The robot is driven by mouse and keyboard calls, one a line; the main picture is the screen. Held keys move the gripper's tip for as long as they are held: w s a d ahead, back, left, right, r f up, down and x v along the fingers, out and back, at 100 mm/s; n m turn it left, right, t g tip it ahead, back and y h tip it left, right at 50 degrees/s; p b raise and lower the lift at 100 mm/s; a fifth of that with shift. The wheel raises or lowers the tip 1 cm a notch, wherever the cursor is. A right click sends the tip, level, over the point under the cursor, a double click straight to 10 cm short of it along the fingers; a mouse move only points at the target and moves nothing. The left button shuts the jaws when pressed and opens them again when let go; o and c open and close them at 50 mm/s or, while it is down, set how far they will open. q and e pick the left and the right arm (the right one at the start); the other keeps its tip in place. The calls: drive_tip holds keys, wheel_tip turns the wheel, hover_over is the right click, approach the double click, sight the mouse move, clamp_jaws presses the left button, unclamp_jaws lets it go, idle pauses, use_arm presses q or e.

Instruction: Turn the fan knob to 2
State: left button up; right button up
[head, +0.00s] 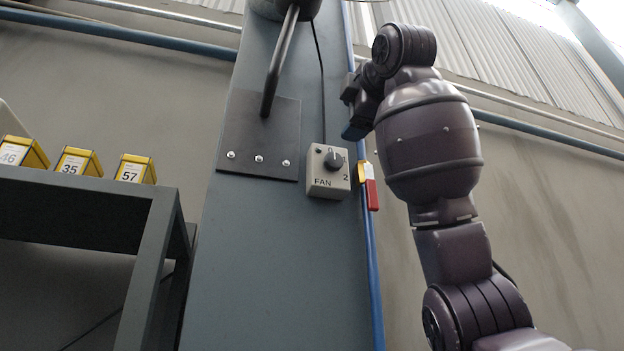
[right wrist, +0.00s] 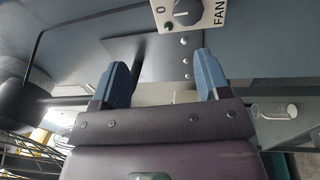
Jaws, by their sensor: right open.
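The fan control box (head: 327,184) is a small light grey box on the blue-grey column, marked FAN, with 0 and 2 legible. Its dark round knob (head: 333,161) is on the upper part of the face; I cannot clearly tell its pointer setting. In the right wrist view the knob (right wrist: 187,12) and box (right wrist: 208,22) are at the top edge, beyond the fingers. My right gripper (right wrist: 162,78) is open and empty, with blue fingertips apart from the knob. In the head view the right gripper (head: 354,128) is above and right of the box, partly hidden by its wrist.
A dark plate (head: 257,137) with a rod is left of the box. A shelf (head: 150,230) with yellow numbered boxes (head: 135,169) stands at the left.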

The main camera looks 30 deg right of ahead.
sight(335, 160)
drive_tip(key=w+d+n+p, duration=0.1)
drive_tip(key=w, duration=0.2)
drive_tip(key=w+f+g+p, duration=0.1)
drive_tip(key=w, duration=0.2)
drive_tip(key=w+d+f+n, duration=0.1)
drive_tip(key=w, duration=0.2)
drive_tip(key=shift+w+d+f+n+g+p, duration=0.1)
drive_tip(key=shift+w+d+n+g+p, duration=0.2)
drive_tip(key=shift+g+p, duration=0.1)
use_arm(q)
drive_tip(key=shift+s+a+r, duration=0.15)
drive_tip(key=shift+s+r, duration=0.5)
drive_tip(key=shift+s, duration=0.05)
use_arm(e)
drive_tip(key=shift+w+d, duration=0.2)
drive_tip(key=shift+w, duration=0.3)
use_arm(q)
drive_tip(key=shift+w+r, duration=0.1)
drive_tip(key=shift+r, duration=0.05)
use_arm(e)
drive_tip(key=c, duration=0.9)
